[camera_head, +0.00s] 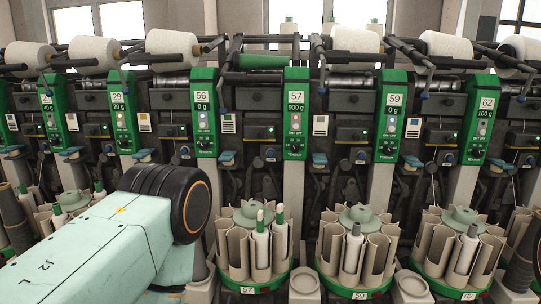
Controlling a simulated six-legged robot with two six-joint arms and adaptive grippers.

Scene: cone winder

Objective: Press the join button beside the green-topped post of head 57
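The green-topped post of head 57 (295,112) stands just right of the middle, with a white "57" label and a small display reading about 900 g. A small pale round button (295,125) and a dark knob sit on its face. Beside the post on the left is a dark panel with a small green light (270,132); another such panel (351,135) is on the right. I cannot tell which control is the join button. A pale green arm of mine fills the lower left, its black joint left of the post. Neither gripper shows.
Similar green posts for head 56 (203,112) and head 59 (391,115) stand either side. Below, a round bobbin magazine (252,287) labelled 57 holds several tubes, with another labelled 59 (348,291) to its right. White cones (172,43) and dark arms line the top.

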